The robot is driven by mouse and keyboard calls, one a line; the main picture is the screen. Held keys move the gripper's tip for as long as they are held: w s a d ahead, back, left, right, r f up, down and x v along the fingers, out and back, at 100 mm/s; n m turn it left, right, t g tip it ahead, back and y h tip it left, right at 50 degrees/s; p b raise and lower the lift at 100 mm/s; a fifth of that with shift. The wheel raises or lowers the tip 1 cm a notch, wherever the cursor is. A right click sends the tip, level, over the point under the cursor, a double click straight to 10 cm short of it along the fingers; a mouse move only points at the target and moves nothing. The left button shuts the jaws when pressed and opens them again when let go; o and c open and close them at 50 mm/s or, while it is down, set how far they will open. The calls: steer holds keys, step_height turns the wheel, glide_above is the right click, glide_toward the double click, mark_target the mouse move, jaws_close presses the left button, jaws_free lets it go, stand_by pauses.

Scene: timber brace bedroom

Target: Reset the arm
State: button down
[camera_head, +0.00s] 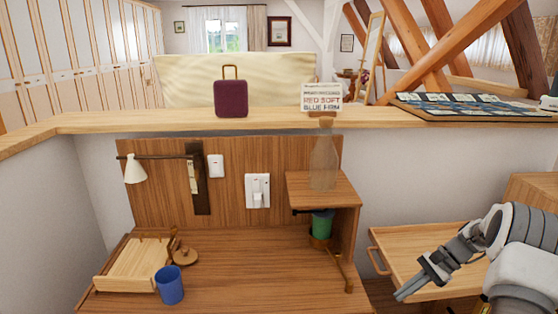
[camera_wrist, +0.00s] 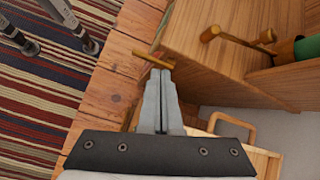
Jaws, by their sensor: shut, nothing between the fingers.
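My gripper (camera_head: 408,291) is at the lower right in the head view, on the end of my arm. It is over or beside a wooden tray-like surface (camera_head: 418,248) with a handle, right of the wooden desk (camera_head: 225,270). In the wrist view my gripper (camera_wrist: 158,75) points away from the camera with its two fingers together. Nothing shows between the fingers. Their tips appear close to a wooden handle (camera_wrist: 155,61) on the furniture; I cannot tell whether they touch it.
The desk holds a blue cup (camera_head: 170,285), a wooden rack (camera_head: 133,266) and a green container (camera_head: 322,223) below a small shelf with a clear bottle (camera_head: 324,160). A purple case (camera_head: 231,98) and a sign (camera_head: 322,98) stand on the ledge. A striped rug (camera_wrist: 45,90) covers the floor.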

steer(key=s+a+r+n+t+h, duration=0.1)
steer(key=s+a+r+n+h, duration=0.25)
steer(key=a+r, duration=0.5)
steer(key=s+a+r+n+h, duration=0.25)
steer(key=s+a+r, duration=0.25)
steer(key=r, duration=0.7)
steer(key=s+a+r+n+t+h, duration=0.1)
steer(key=s+a+r+n+t, duration=0.15)
steer(key=s, duration=0.35)
steer(key=s+a+r+n+t, duration=0.1)
steer(key=s+a+n, duration=0.15)
steer(key=s, duration=0.35)
steer(key=s+a+r+n+t+h, duration=0.1)
steer(key=s+n, duration=0.2)
steer(key=s, duration=0.3)
step_height(320, 180, up, 22)
steer(key=p, duration=2.2)
steer(key=shift+a, duration=0.2)
